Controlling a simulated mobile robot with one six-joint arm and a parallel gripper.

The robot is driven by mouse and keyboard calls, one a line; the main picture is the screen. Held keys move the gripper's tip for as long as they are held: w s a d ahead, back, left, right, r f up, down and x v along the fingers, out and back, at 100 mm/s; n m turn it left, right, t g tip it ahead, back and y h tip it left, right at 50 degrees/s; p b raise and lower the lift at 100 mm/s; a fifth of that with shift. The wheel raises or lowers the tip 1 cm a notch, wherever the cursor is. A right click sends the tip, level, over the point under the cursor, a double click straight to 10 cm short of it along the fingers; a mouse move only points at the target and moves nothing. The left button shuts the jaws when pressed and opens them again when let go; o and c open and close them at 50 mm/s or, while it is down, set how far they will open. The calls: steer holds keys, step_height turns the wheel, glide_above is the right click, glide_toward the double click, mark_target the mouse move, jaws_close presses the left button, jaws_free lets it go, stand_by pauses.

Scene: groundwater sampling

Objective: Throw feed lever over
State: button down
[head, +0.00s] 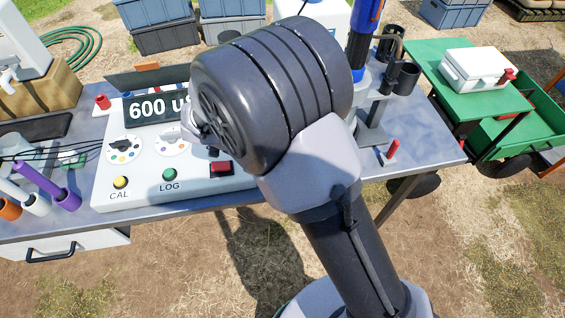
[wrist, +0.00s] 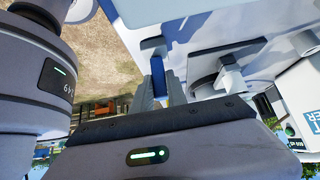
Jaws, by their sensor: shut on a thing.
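In the wrist view, my gripper (wrist: 159,80) is shut on a narrow blue part, which I take to be the feed lever (wrist: 153,46). Its blue end shows beyond the fingertips, against a white housing (wrist: 195,14). The fingers cover part of it, so its full shape and exact angle cannot be told. In the head view, my own arm hides the gripper and the place where it grips. A blue upright cylinder (head: 360,48) with an orange part stands just right of my arm there; I cannot tell whether it belongs to the lever's device.
A meter console (head: 140,190) with a "600" display (head: 155,108), dials and buttons sits on the metal table (head: 430,145), left of my arm. A stand with black cups (head: 404,78) is to the right. A green cart (head: 470,85) carries a white case (head: 478,68).

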steer(key=c, duration=1.3)
jaws_free()
steer(key=shift+f, duration=0.1)
steer(key=p+v, duration=0.5)
steer(key=v, duration=1.2)
steer(key=shift+s+a+p, duration=0.1)
steer(key=shift+p, duration=0.3)
steer(key=d+r+n+g+y+b, duration=0.1)
steer(key=d+r+n+y, duration=0.15)
steer(key=d, duration=0.25)
steer(key=d+r+n+y, duration=0.1)
steer(key=d+r, duration=0.3)
steer(key=d, duration=0.2)
steer(key=s+d+r+n+t+y, duration=0.1)
steer(key=s+d+n+y, duration=0.1)
steer(key=s+d, duration=0.2)
steer(key=s+d+r+n+t+y+b, duration=0.1)
steer(key=s+d+n+t+y, duration=0.1)
steer(key=s+d, duration=0.2)
steer(key=s+d+r+n+t+y+b, duration=0.1)
steer(key=s+d+n+y, duration=0.1)
steer(key=s+d+n, duration=0.1)
steer(key=shift+s+d+t, duration=0.4)
steer(key=shift+s+d, duration=0.35)
steer(key=shift+d, duration=0.35)
